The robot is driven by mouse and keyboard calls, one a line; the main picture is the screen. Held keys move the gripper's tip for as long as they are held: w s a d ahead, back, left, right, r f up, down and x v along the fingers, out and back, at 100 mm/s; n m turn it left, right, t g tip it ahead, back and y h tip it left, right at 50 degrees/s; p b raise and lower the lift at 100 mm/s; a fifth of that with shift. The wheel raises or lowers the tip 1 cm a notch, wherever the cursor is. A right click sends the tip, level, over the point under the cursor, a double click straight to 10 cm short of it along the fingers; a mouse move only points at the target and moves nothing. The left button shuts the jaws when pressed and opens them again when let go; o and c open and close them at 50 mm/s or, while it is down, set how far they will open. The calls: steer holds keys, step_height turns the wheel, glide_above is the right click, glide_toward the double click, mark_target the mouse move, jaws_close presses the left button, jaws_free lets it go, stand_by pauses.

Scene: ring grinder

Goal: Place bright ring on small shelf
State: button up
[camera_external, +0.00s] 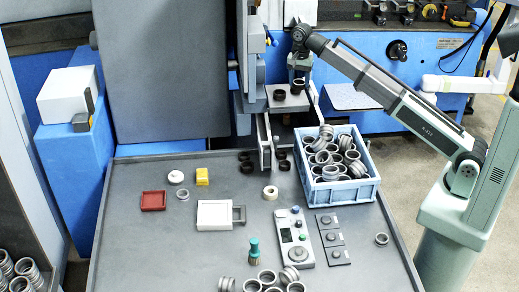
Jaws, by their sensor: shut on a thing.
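My gripper (299,74) points down over the right part of the small shelf (290,102), at the back of the table beside the machine. It is shut on a ring (297,87), which looks dark here; its true shade is hard to tell at this size. I cannot tell whether this ring touches the shelf. A dark ring (279,95) sits on the left part of the same shelf, beside the held one. Bright metal rings fill the blue crate (340,194), and more bright rings (267,277) lie at the table's front.
Several dark rings (247,167) stand on the table below the shelf, near a narrow metal rail (264,142). A control panel (294,238), a white box (214,215), a red tray (153,201) and a yellow block (202,176) occupy the middle. The table's left front is clear.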

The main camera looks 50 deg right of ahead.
mark_target(298, 101)
steer(key=shift+f, duration=3.05)
steer(key=shift+f, duration=0.1)
steer(key=o, duration=1.1)
step_height(298, 101, up, 8)
steer(key=shift+f, duration=0.15)
steer(key=shift+o, duration=0.5)
